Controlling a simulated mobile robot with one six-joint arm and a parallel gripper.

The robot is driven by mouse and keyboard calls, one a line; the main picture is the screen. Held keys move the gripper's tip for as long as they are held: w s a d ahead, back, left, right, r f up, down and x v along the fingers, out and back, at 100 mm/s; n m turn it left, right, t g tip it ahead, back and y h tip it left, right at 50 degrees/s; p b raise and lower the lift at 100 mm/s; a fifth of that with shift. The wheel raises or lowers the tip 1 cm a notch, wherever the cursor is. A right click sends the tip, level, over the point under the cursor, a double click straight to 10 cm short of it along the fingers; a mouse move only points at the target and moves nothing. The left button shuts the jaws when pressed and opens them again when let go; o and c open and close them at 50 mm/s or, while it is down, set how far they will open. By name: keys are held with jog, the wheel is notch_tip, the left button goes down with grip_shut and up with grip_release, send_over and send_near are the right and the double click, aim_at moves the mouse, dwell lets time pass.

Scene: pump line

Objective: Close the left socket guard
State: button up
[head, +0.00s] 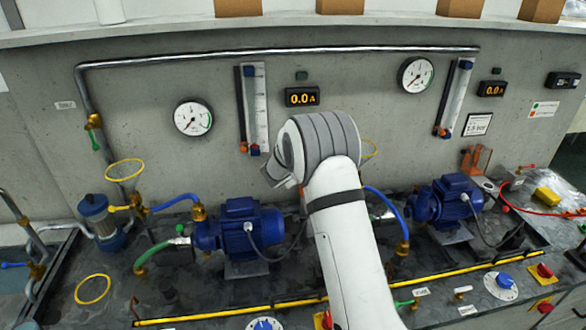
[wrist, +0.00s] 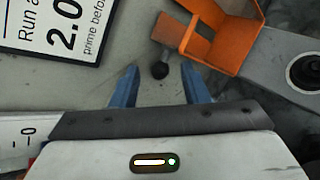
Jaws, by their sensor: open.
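An orange socket guard (wrist: 222,32) shows at the top of the wrist view, tilted up and away from a grey socket plate (wrist: 268,62). The dark round socket (wrist: 304,72) on that plate is uncovered. A small dark knob (wrist: 159,70) sits by the guard's lower left end. My gripper (wrist: 158,67) is open, with its two blue fingers on either side of the knob in the picture; I cannot tell whether they touch it. In the head view my arm hides the gripper and this guard. Another orange guard (head: 482,158) stands raised at the right pump.
A framed sign (wrist: 62,28) reading 2.0 is at the wrist view's upper left. In the head view, blue pumps (head: 238,232) and (head: 447,200) stand either side of my arm. A yellow rail (head: 230,312) crosses the bench front. Gauges and a pipe line the back wall.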

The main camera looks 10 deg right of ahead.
grip_shut()
dwell(0.5)
